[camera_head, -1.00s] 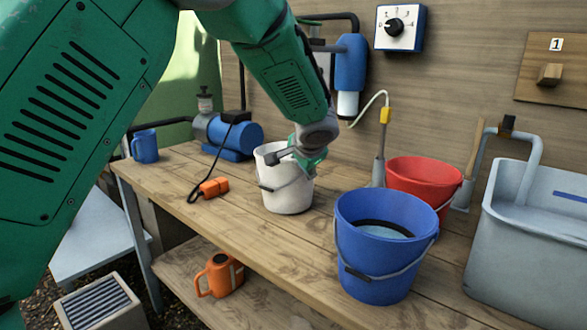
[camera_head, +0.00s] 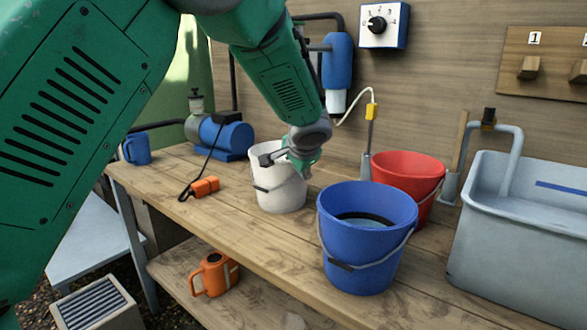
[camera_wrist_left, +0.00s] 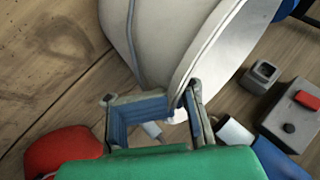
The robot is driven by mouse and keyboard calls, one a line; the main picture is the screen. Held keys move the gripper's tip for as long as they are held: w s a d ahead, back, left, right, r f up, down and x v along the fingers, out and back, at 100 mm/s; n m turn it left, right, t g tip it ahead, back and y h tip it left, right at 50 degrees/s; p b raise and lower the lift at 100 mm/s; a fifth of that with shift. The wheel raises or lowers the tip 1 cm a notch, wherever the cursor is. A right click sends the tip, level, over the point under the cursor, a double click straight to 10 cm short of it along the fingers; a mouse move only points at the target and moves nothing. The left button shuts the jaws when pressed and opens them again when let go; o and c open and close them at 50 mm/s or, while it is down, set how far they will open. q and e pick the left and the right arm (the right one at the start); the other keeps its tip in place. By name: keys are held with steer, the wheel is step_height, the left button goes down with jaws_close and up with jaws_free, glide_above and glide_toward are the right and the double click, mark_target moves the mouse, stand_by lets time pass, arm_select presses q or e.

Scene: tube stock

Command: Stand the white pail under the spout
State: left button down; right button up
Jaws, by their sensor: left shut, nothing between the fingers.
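The white pail (camera_head: 281,190) stands upright on the wooden bench, with its wire handle hanging down its side. My left gripper (camera_head: 297,163) is at the pail's near right rim and hides part of its opening. In the left wrist view the fingers (camera_wrist_left: 155,115) are beside the pail's rim (camera_wrist_left: 205,50), with nothing held between them; I cannot tell if they touch it. A blue cylinder with a white lower end (camera_head: 337,75) hangs on the wall behind the pail, fed by a dark pipe. I cannot tell whether it is the spout. My right gripper is not in view.
A blue bucket (camera_head: 360,262) with liquid and a red bucket (camera_head: 408,172) stand right of the pail. A grey basin (camera_head: 510,250) is at far right. A blue pump (camera_head: 222,134), an orange item (camera_head: 205,186) and blue mug (camera_head: 137,149) are left. Bench front is clear.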

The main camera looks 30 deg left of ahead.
arm_select(q)
steer(key=shift+f, duration=0.1)
steer(key=c, duration=2.3)
jaws_free()
steer(key=shift+a, duration=0.2)
steer(key=o, duration=0.7)
steer(key=shift+a+f, duration=0.1)
steer(key=shift+a, duration=0.2)
steer(key=shift+o, duration=0.6)
steer(key=shift+a+f, duration=0.15)
steer(key=shift+a, duration=0.3)
steer(key=v, duration=1.2)
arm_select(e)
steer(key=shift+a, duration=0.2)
arm_select(q)
steer(key=shift+w, duration=0.1)
